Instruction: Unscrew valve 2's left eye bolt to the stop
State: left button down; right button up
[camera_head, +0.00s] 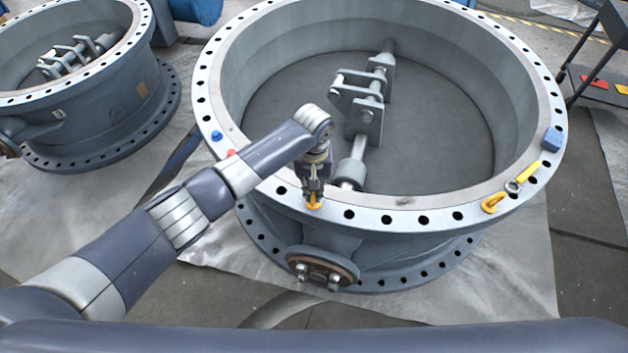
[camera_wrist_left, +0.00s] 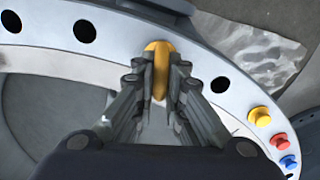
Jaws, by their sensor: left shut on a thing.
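The large grey valve (camera_head: 365,205) in the middle has a pale flange with a ring of dark bolt holes. A yellow eye bolt (camera_head: 315,205) stands at the flange's near-left side. My left gripper (camera_head: 314,193) comes down onto it from above and is shut on it. My right gripper is not in view.
Yellow (camera_wrist_left: 259,116), red (camera_wrist_left: 280,142) and blue (camera_wrist_left: 289,162) knobs stand on the flange near the gripper. On its right lie a yellow eye (camera_head: 494,203), a yellow-handled tool (camera_head: 526,174) and a blue block (camera_head: 552,139). Another valve (camera_head: 85,125) stands left.

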pick_arm(q)
jog(key=shift+n, duration=0.3)
jog(key=c, duration=1.7)
grip_release()
jog(key=shift+o, duration=0.2)
notch_tip(320, 180, up, 12)
